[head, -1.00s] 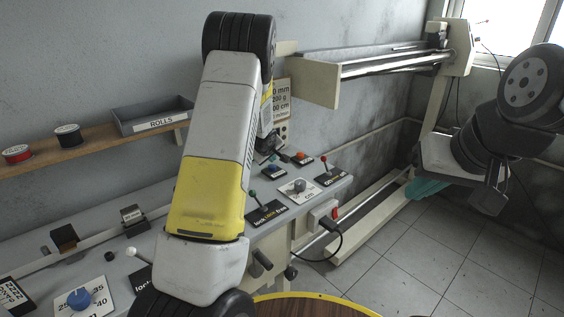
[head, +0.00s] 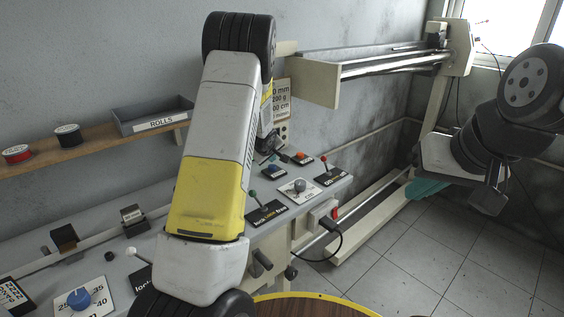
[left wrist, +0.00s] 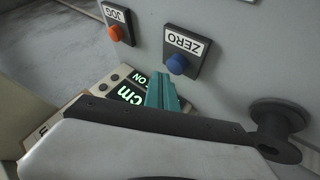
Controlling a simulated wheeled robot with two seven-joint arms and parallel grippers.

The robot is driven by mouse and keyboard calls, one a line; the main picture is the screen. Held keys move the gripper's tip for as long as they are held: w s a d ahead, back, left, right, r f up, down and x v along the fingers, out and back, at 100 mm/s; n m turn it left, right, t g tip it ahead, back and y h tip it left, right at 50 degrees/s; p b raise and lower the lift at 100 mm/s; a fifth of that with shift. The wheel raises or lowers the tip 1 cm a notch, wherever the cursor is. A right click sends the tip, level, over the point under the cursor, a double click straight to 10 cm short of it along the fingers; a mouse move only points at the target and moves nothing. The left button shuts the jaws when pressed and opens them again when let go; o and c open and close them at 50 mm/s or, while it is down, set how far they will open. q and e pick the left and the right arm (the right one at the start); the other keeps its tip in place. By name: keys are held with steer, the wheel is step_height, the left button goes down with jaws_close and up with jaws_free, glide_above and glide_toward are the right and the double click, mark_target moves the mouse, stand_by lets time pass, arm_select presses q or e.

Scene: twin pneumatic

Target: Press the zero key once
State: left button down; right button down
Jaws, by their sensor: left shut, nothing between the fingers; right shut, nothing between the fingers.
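The zero key is a round blue button (left wrist: 177,64) on a dark plate with a white ZERO label (left wrist: 186,43), upside down in the left wrist view. My left gripper (left wrist: 160,88) shows there as teal fingers closed together, empty. Its tips are just below and left of the blue button in the picture; I cannot tell whether they touch it. In the head view my left arm hides much of the console, and the blue button (head: 275,169) shows small beside it. My right gripper (head: 425,188), teal and closed, hangs at the right, away from the console.
An orange JOG button (left wrist: 115,33) sits near the zero key. A lit green display (left wrist: 130,94) reads cm and ON. Levers with green (head: 252,193) and red (head: 324,158) knobs and a grey dial (head: 299,185) stand nearby on the console. Open floor lies at the right.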

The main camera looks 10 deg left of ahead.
mark_target(272, 167)
arm_select(q)
steer(key=shift+f, duration=0.45)
steer(key=shift+f, duration=0.55)
stand_by(0.9)
steer(key=shift+r, duration=1)
steer(key=shift+r, duration=2.5)
